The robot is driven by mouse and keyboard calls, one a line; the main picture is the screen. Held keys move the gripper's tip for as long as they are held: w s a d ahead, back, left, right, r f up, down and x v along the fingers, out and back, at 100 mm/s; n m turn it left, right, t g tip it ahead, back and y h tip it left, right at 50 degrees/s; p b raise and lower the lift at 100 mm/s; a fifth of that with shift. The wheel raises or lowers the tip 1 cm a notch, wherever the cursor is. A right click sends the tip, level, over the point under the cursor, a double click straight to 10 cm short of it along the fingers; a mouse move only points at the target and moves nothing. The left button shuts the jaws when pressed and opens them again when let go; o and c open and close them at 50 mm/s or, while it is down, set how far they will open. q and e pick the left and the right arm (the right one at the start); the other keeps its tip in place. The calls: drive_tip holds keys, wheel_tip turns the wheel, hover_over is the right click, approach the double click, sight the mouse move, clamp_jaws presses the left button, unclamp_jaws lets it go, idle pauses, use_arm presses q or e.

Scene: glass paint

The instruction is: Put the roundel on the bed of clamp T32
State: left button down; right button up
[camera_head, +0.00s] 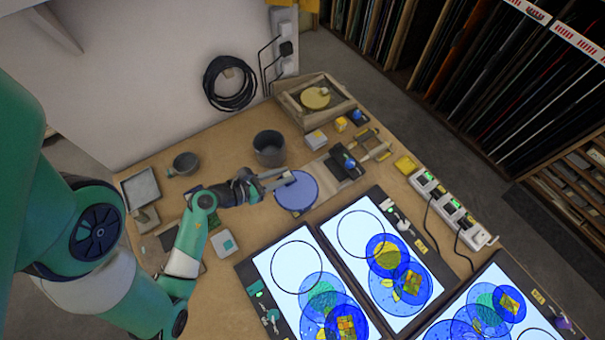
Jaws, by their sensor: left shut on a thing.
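The roundel (299,192) is a blue-violet disc near the middle of the camera_head view. My left gripper (279,181) comes in from the left and is shut on the roundel's left edge. The disc shows nearly flat; I cannot tell how high it is above the table. Just to its upper right is a dark clamp (346,163) with a blue knob and a grey bed. The roundel's edge is close to that bed. A smaller dark piece with blue (358,117) is farther back. No label T32 is readable. My right gripper is not in view.
Lit panels with blue disc patterns (292,258) fill the front right. A dark pot (269,148), a mug (183,164) and a wooden frame (313,98) stand behind. A power strip (451,209) lines the right edge. Bare wood (235,165) shows around the pot.

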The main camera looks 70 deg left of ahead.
use_arm(q)
drive_tip(key=w+a+f+b, duration=0.1)
drive_tip(key=w+f, duration=0.1)
drive_tip(key=w+a+f+b, duration=0.1)
drive_tip(key=w+a+f, duration=0.1)
drive_tip(key=w+a+f+b, duration=0.1)
drive_tip(key=w+a+f, duration=0.1)
drive_tip(key=f, duration=0.1)
drive_tip(key=shift+w, duration=0.3)
drive_tip(key=f+b, duration=0.1)
drive_tip(key=f, duration=0.1)
drive_tip(key=f+b, duration=0.1)
drive_tip(key=f, duration=0.1)
drive_tip(key=shift+w+a+b, duration=0.2)
drive_tip(key=shift+b, duration=0.15)
drive_tip(key=shift+r, duration=0.15)
drive_tip(key=c, duration=0.7)
unclamp_jaws()
